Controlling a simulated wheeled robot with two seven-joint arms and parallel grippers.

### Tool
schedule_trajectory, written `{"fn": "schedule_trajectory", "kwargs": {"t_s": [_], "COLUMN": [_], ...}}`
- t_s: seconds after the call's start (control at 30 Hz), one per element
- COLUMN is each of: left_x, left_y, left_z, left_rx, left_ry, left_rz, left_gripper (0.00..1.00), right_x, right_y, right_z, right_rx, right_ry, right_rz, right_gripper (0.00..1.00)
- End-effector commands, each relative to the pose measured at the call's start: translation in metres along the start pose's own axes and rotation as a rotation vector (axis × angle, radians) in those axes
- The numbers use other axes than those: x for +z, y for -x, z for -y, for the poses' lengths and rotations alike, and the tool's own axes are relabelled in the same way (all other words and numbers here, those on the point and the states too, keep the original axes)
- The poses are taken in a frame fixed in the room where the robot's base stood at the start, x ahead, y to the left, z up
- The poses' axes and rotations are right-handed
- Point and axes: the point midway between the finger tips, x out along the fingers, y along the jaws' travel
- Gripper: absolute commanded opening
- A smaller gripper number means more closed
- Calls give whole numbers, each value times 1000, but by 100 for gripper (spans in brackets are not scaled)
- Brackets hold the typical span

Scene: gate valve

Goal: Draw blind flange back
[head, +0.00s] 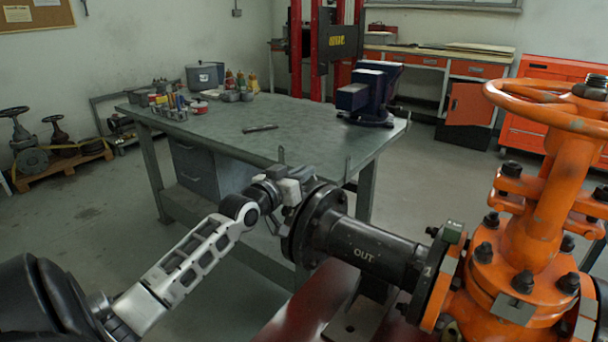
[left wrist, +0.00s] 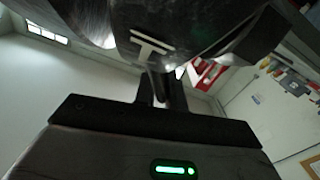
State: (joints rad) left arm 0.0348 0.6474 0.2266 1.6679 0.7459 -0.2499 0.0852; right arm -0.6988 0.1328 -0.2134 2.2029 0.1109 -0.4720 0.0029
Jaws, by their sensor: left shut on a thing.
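The blind flange (head: 297,238) is a dark round plate at the left end of the black pipe spool (head: 375,250) marked OUT. It stands upright, close against the spool's end flange (head: 327,215); I cannot tell whether a gap lies between them. My left gripper (head: 290,190) is at the blind flange's upper left side, shut on it. The exact grip point is hidden. In the left wrist view, the flange's dark metal face (left wrist: 190,30) with a pale T-shaped mark fills the top, and the gripper fingers (left wrist: 162,88) reach up to it. My right gripper is not in view.
The orange gate valve (head: 530,230) with its handwheel (head: 550,105) stands at the right. A grey workbench (head: 225,145) behind carries a blue vise (head: 370,92), a pot (head: 204,75) and small items. Open floor lies left of the flange.

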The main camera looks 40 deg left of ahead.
Motion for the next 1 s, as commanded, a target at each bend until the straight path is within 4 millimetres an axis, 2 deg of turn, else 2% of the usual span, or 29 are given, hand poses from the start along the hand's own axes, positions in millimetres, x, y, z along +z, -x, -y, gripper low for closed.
{"fn": "schedule_trajectory", "kwargs": {"t_s": [0.07,0.3,0.33,0.37,0.4,0.77,0.87,1.0], "left_x": [-1,-2,-2,-2,-2,-1,-1,0], "left_y": [0,0,0,0,0,6,18,44], "left_z": [10,11,11,11,10,9,9,8], "left_rx": [-7,-8,-8,-8,-8,-4,-4,-4], "left_ry": [-11,-7,-7,-8,-7,-4,-4,-5], "left_rz": [0,-2,-2,-1,-1,0,2,4], "left_gripper": [0,0,17,26,29,29,29,29], "right_x": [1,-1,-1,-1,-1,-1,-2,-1], "right_y": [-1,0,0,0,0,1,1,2], "right_z": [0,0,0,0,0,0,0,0], "right_rx": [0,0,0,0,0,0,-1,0], "right_ry": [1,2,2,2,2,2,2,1], "right_rz": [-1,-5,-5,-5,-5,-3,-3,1], "right_gripper": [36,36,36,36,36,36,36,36]}}
